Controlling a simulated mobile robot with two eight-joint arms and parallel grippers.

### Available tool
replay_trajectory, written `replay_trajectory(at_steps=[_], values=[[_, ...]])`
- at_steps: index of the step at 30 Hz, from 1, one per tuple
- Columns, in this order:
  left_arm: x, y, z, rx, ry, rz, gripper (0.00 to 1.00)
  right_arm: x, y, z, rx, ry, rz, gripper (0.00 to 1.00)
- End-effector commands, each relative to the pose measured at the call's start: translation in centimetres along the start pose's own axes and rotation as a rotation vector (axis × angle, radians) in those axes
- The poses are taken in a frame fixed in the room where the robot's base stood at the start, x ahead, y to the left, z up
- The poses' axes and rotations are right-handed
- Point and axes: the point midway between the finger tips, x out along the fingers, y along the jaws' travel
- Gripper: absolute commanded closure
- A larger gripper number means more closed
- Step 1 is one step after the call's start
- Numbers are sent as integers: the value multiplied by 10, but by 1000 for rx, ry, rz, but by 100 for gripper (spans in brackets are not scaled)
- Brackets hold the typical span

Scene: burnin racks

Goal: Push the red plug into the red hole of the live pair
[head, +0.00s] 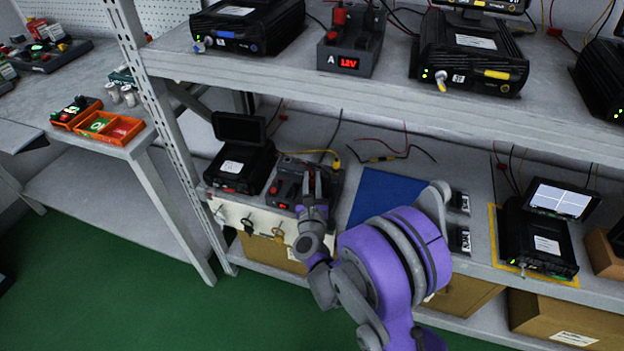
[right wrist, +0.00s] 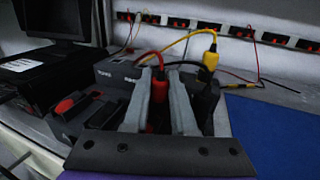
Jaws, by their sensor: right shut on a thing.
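My right gripper (head: 312,185) is over the dark supply block (head: 285,190) on the lower shelf. In the right wrist view my right gripper (right wrist: 160,98) is shut on the red plug (right wrist: 158,86), which stands roughly upright between its fingers. The plug's lower end and the red hole of the live pair are hidden, so I cannot tell whether they touch. The supply block (right wrist: 115,70) has labels and dark openings, with a red part at its left. A yellow plug (right wrist: 210,58) with a yellow cable stands at its right side. My left gripper is not in view.
A black device with a screen (head: 240,165) stands close left of the block. A blue mat (head: 385,195) lies to the right. The upper shelf (head: 300,85) overhangs and holds a second block marked A (head: 350,50). Loose cables lie behind.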

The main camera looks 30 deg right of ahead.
Motion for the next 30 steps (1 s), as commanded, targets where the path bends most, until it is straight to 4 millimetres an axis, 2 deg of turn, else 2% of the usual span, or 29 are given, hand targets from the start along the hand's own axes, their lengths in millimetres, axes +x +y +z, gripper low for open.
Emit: replay_trajectory(at_steps=[15,16,21,30], values=[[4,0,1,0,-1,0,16,0,0,-4,0,0,0,100],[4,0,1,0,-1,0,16,0,0,-4,0,0,0,72],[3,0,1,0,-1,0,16,0,0,-3,1,0,-1,41],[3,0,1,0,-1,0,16,0,-1,-3,1,0,-2,41]])
